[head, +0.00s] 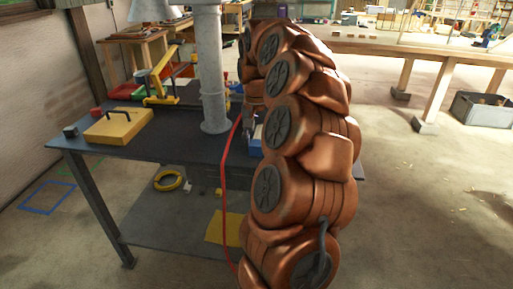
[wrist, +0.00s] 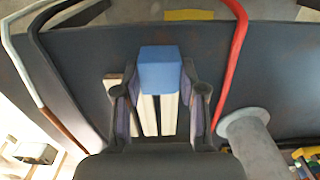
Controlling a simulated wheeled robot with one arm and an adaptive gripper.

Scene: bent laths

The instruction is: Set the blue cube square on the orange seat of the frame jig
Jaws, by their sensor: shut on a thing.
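The blue cube (wrist: 160,72) is between the two fingers of my gripper (wrist: 157,92) in the wrist view. My gripper is shut on it. Two pale upright strips (wrist: 148,115) show just below the cube in the picture, between the fingers; I cannot tell whether they touch it. I cannot make out the orange seat or identify the frame jig for certain in either view.
The dark worktable (head: 180,143) carries a yellow case (head: 118,126), a yellow frame-like device (head: 160,88) and a grey column (head: 211,75). A red hose (head: 226,160) hangs over its front edge and also shows in the wrist view (wrist: 233,65). A yellow coil lies on the lower shelf.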

